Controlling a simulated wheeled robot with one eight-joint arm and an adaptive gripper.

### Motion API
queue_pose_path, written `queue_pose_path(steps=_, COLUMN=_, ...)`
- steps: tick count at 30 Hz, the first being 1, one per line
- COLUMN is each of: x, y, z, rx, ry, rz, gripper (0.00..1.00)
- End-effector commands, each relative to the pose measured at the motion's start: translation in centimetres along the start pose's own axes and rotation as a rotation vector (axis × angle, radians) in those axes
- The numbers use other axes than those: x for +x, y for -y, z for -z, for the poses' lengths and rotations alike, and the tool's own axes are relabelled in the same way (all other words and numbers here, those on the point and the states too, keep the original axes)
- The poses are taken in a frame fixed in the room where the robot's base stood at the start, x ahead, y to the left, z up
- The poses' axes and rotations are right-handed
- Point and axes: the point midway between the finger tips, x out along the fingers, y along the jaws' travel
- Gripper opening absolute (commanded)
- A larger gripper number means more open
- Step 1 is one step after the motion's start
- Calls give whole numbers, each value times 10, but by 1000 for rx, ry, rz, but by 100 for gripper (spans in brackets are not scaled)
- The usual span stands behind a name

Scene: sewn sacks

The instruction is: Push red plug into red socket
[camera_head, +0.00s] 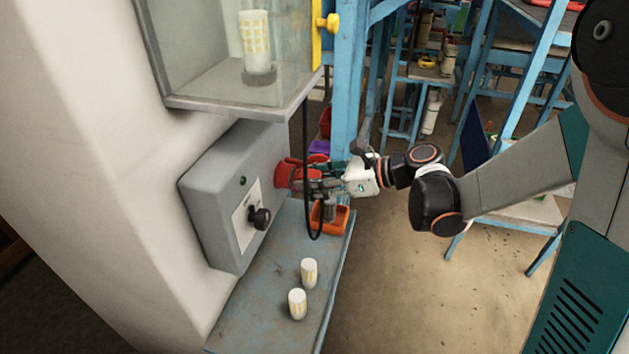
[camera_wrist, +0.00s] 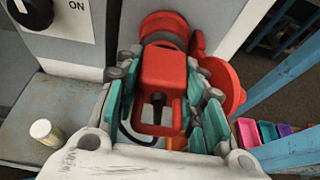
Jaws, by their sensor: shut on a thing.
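The red plug (camera_wrist: 163,68) is between the fingers of my gripper (camera_head: 308,180), which is shut on it. The gripper also fills the middle of the wrist view (camera_wrist: 160,100). The red socket (camera_head: 281,174) sits on the side of the grey switch box. In the wrist view, the round red socket (camera_wrist: 165,24) is directly beyond the plug, with its red cap (camera_wrist: 226,86) hanging open to the right. The plug's front end is at the socket's mouth; I cannot tell how deep it sits. The black cable (camera_head: 306,150) hangs down past the gripper.
The grey switch box (camera_head: 222,190) has a black knob (camera_head: 260,217). A glass-fronted cabinet (camera_head: 215,55) hangs above. Two white cylinders (camera_head: 309,272) stand on the blue bench (camera_head: 262,300). An orange bin (camera_head: 330,218) is below my gripper. A blue post (camera_head: 347,90) stands close by.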

Motion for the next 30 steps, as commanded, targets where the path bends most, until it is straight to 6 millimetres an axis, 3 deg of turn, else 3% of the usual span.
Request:
queue_pose_path(steps=13, x=8, y=0, z=-3, rx=0, ry=0, rz=-1, gripper=12)
queue_pose_path(steps=14, x=8, y=0, z=-3, rx=0, ry=0, rz=-1, gripper=41)
queue_pose_path(steps=16, x=8, y=0, z=-3, rx=0, ry=0, rz=0, gripper=57)
queue_pose_path(steps=17, x=8, y=0, z=-3, rx=0, ry=0, rz=0, gripper=60)
queue_pose_path(steps=30, x=1, y=1, z=-3, rx=1, ry=0, rz=2, gripper=60)
